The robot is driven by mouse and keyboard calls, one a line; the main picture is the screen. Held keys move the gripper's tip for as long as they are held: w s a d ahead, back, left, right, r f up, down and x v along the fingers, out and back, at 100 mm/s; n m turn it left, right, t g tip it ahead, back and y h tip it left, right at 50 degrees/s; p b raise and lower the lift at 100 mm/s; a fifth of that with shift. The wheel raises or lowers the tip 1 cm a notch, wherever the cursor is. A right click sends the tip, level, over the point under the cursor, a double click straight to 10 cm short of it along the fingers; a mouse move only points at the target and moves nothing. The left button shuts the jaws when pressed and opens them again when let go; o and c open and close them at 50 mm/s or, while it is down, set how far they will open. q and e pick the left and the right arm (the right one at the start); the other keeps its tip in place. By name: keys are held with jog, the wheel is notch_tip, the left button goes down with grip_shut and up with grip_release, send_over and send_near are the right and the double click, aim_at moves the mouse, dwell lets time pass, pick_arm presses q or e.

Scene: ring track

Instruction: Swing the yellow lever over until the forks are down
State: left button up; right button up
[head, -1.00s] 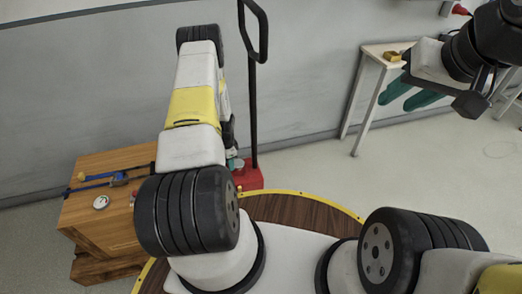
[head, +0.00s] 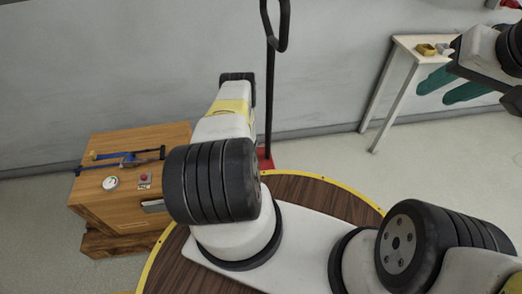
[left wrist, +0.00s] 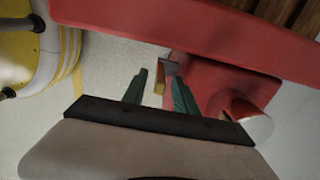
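The yellow lever (left wrist: 159,88) shows small in the left wrist view, beside a grey metal part on the red pallet truck (left wrist: 205,85). My left gripper (left wrist: 160,78) is open, its two green fingers on either side of the lever in the picture; I cannot tell whether they touch it. In the head view my left arm hides the left gripper, the lever and most of the truck. The truck's black handle (head: 270,85) stands upright, with a bit of red body (head: 265,160) at its foot. The forks' height cannot be told. My right gripper (head: 452,86) is open and empty at the upper right.
A wooden crate-like cabinet (head: 110,205) with a gauge, a red button and blue tools stands at the left. A white table (head: 400,62) with small yellow and grey items stands by the wall at the right. Pale floor (head: 330,155) is clear between truck and table.

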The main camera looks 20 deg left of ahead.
pick_arm(q)
jog(key=shift+f, duration=0.15)
grip_shut()
dwell(1.4)
